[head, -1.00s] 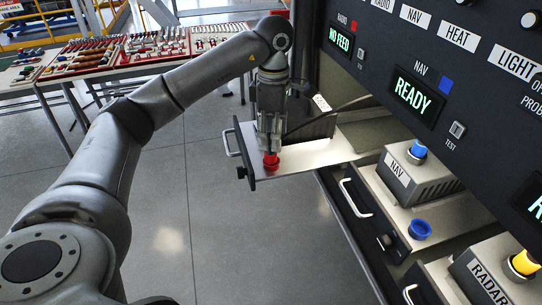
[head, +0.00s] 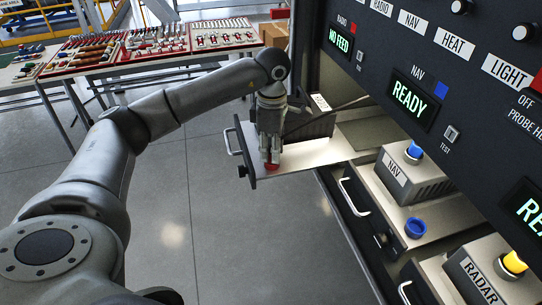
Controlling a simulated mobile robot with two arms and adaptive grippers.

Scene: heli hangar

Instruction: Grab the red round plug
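The red round plug (head: 271,167) sits on the pulled-out metal drawer tray (head: 308,153) in the middle of the head view. My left gripper (head: 271,157) points straight down over it, with its fingertips at the plug's height. The fingers hide much of the plug, and only its lower red part shows. I cannot tell whether the fingers are closed on it. My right gripper is not in view.
Lower drawers hold a NAV box (head: 410,176) with a blue plug, a loose blue cap (head: 417,228) and a RADAR box (head: 480,268). The dark panel (head: 460,90) rises at right. A tool table (head: 150,50) stands behind. The floor at left is clear.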

